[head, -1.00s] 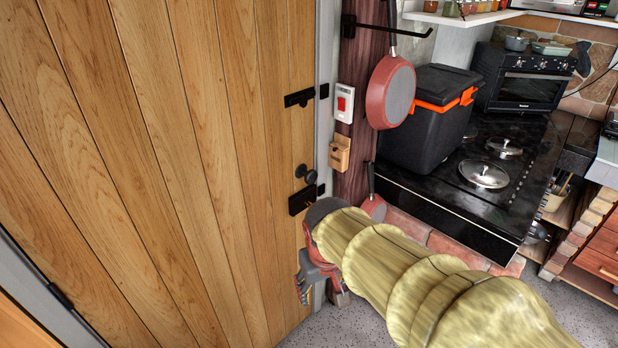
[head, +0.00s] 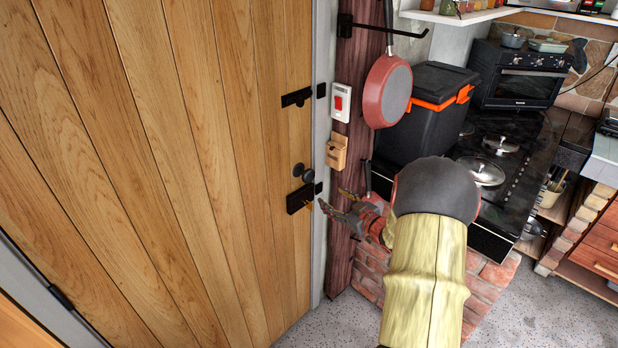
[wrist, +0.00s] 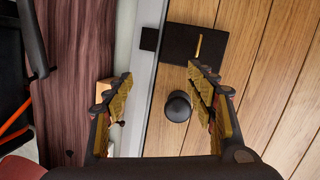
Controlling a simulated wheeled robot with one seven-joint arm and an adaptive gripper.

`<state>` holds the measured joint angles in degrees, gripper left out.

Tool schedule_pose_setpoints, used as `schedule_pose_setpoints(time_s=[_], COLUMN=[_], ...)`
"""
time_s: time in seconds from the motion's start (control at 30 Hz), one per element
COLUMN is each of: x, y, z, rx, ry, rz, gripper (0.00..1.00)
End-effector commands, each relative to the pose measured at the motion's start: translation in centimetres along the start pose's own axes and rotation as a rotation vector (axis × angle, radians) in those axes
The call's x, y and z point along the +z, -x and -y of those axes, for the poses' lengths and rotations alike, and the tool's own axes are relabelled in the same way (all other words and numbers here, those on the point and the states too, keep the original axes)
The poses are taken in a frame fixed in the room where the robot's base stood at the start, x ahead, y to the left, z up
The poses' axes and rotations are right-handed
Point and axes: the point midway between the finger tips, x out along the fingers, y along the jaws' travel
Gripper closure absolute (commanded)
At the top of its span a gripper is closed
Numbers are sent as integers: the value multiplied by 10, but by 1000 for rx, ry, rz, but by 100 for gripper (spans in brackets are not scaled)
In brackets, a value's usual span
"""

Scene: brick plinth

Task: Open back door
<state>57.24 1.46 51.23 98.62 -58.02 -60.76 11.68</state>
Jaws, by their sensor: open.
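The wooden plank door (head: 190,150) fills the left of the head view and appears shut against its grey frame. A round black knob (head: 298,170) sits near its right edge, with a dark lock plate (head: 299,199) just below. In the wrist view the knob (wrist: 177,106) shows by the right finger, and the plate (wrist: 190,45) carries a thin brass-coloured strip (wrist: 198,46). My gripper (head: 333,200) is open and empty, just right of the plate. In the wrist view my gripper (wrist: 160,75) has its fingers spread over the frame edge. I cannot tell whether it touches anything.
A black bolt (head: 296,97) sits higher on the door. A switch (head: 340,102), a small wooden box (head: 337,151) and a hanging red pan (head: 388,92) are close on the right. A stove (head: 500,150) with a black-orange box (head: 425,110) stands farther right.

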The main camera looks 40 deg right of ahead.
Motion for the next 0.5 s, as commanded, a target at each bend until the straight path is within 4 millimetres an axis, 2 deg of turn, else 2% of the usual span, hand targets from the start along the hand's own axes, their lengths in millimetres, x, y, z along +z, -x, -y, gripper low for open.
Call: schedule_pose_setpoints(time_s=[0.03,0.1,0.2,0.33,0.5], x=[-21,-42,-59,-68,-71], y=[-1,1,5,2,-20], z=[5,14,22,24,28], rx=[-31,-68,-97,-105,-106], ry=[10,9,0,-10,-12], rz=[-69,-143,-209,-239,-236], gripper=[44,44,44,44,44])
